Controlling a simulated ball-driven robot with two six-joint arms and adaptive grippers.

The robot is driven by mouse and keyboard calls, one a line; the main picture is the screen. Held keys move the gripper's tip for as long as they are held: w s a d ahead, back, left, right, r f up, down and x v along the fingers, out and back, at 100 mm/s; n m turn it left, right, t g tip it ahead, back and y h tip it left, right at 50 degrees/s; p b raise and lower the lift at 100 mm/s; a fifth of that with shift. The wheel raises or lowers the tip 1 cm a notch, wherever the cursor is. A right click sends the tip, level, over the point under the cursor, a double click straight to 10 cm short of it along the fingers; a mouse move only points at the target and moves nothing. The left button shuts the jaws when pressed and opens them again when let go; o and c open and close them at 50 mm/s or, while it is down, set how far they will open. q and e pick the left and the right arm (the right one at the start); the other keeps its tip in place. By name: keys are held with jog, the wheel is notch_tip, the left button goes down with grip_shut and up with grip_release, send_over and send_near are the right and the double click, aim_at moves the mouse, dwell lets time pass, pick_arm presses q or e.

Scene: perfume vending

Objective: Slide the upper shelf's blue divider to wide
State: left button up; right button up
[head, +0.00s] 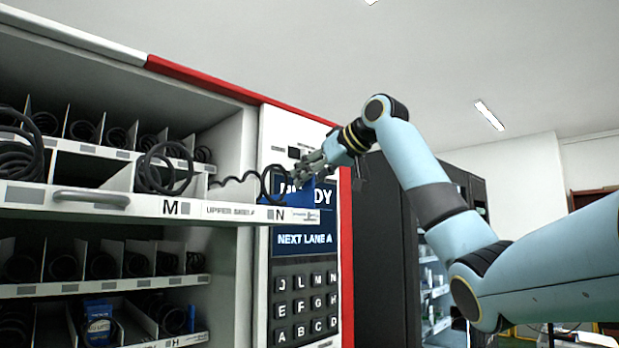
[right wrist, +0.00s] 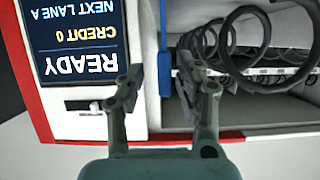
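The blue divider (head: 297,194) stands upright near the right end of the pulled-out upper shelf (head: 45,196), just past the N label. In the right wrist view, the divider (right wrist: 164,62) shows as a narrow blue upright strip. My right gripper (head: 318,163) is above the divider's top in the head view. In the right wrist view, the gripper (right wrist: 158,82) is open, with a finger on either side of the strip and gaps visible. Whether a finger touches the divider is not clear. My left gripper is not in view.
Dark coils (right wrist: 235,45) lie right of the divider in the right wrist view. The machine's screen (head: 304,241) and keypad (head: 305,305) are close behind the shelf end. A lower shelf (head: 60,289) holds boxes and coils. A dark cabinet (head: 385,240) stands to the right.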

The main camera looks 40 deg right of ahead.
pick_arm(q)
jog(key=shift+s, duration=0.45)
pick_arm(e)
jog(key=v, duration=1.1)
jog(key=shift+s+d, duration=0.15)
jog(key=shift+s, duration=0.25)
